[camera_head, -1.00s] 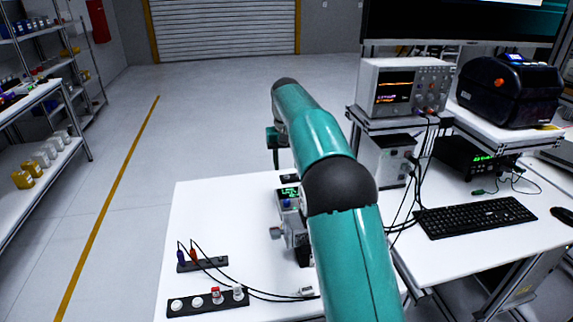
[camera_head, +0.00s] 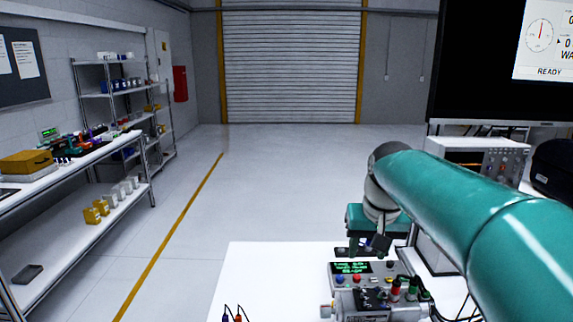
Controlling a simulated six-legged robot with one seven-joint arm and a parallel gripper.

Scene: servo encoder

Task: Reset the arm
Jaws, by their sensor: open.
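My teal arm (camera_head: 470,215) reaches in from the right side of the head view and bends down at its far end. My gripper (camera_head: 366,246) is small and dark below the teal wrist, close above the back of the white workbench. It is open, and I see nothing held in it. Just in front of it on the bench is a test unit (camera_head: 350,268) with a green lit display and coloured buttons.
The white bench top (camera_head: 262,275) is bare at left. Blue and red plugs (camera_head: 232,317) show at the lower edge. At right are a monitor (camera_head: 480,60) reading READY and a bench instrument (camera_head: 490,155) behind my arm. Shelving (camera_head: 75,235) lines the left; the floor between is clear.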

